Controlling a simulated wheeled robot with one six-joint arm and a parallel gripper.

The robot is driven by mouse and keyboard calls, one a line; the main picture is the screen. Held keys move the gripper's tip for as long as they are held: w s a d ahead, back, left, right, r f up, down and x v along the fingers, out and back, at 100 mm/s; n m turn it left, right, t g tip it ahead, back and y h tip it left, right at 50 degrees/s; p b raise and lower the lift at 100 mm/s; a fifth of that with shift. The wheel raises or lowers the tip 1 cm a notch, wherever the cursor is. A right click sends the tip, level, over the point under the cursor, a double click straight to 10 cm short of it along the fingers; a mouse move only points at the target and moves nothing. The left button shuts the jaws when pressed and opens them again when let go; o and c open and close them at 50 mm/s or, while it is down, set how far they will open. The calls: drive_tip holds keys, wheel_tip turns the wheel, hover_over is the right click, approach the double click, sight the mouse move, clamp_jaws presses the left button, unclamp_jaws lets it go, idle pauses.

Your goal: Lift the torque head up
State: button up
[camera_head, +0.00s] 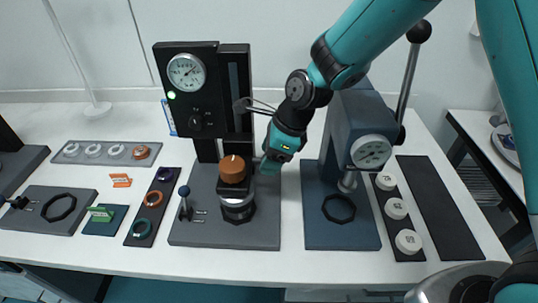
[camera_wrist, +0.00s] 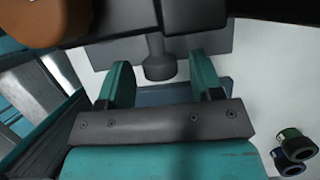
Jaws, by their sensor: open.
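A black stand (camera_head: 207,90) with a round dial, a green light and a knob is at centre left in the head view; I take its upper part to be the torque head. The cap also shows at the top left of the wrist view (camera_wrist: 38,20). My gripper (camera_head: 268,162) is just right of the cap and column. In the wrist view my gripper (camera_wrist: 160,78) is open, its teal fingers either side of a grey rounded knob (camera_wrist: 158,62). Contact cannot be told.
A blue-grey press (camera_head: 362,125) with a raised lever stands close on the right, near my arm. Trays of white caps (camera_head: 396,210) and coloured rings (camera_head: 153,198) flank the stands. A small blue-knobbed lever (camera_head: 184,200) is at the left of the base plate.

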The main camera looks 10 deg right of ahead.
drive_tip(key=shift+a+f, duration=0.1)
drive_tip(key=shift+f, duration=0.15)
clamp_jaws()
wheel_tip(320, 180, up, 9)
drive_tip(key=p, duration=0.7)
drive_tip(key=shift+r+p, duration=0.1)
drive_tip(key=shift+p, duration=0.2)
unclamp_jaws()
